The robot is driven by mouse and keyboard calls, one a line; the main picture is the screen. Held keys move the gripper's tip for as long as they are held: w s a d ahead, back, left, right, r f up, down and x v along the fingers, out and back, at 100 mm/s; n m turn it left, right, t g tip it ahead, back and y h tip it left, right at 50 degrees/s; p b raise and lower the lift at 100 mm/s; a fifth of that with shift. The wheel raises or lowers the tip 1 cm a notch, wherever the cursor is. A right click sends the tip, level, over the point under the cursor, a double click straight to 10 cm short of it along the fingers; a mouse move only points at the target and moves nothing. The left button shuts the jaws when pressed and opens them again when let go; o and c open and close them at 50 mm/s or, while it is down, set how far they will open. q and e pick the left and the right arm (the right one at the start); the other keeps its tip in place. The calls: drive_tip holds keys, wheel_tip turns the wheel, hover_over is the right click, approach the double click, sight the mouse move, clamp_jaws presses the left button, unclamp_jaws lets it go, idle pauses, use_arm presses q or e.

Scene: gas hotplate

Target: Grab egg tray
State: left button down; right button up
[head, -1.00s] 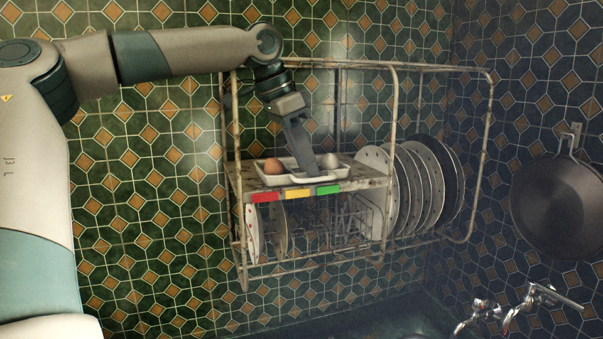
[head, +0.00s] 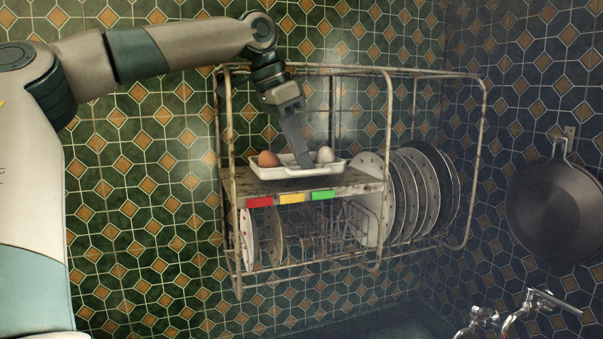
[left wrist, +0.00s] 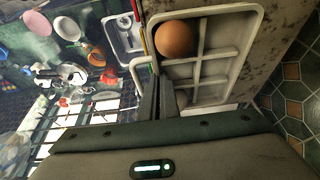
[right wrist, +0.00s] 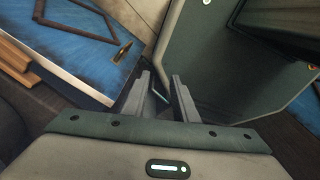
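The egg tray (head: 287,172) is white, with compartments, at the rack's upper shelf. A brown egg (head: 268,159) sits at its left and a pale egg (head: 325,154) at its right. My left gripper (head: 307,163) reaches down into the tray between the eggs. In the left wrist view its fingers (left wrist: 157,98) are close together on a wall of the tray (left wrist: 237,52), beside the brown egg (left wrist: 175,39); the other egg is mostly hidden. The tray looks slightly above the shelf. My right gripper (right wrist: 162,92) is empty, its fingers apart, away from the rack.
The wire rack (head: 389,120) has posts and a top rail around the shelf (head: 345,187). Plates (head: 411,190) stand to the right of the tray. A dark pan (head: 555,210) hangs on the right wall. The shelf's front side is open.

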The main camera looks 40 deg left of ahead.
use_arm(q)
wheel_tip(320, 180, up, 4)
drive_tip(key=shift+r+b, duration=0.2)
drive_tip(key=shift+b, duration=0.3)
drive_tip(key=s+d+b, duration=0.4)
drive_tip(key=d, duration=0.4)
drive_tip(key=s+d+b, duration=0.3)
drive_tip(key=s+d, duration=0.2)
drive_tip(key=d, duration=0.4)
drive_tip(key=shift+d+b, duration=0.3)
drive_tip(key=shift+b, duration=0.1)
drive_tip(key=shift+r, duration=0.1)
drive_tip(key=shift+a, duration=0.1)
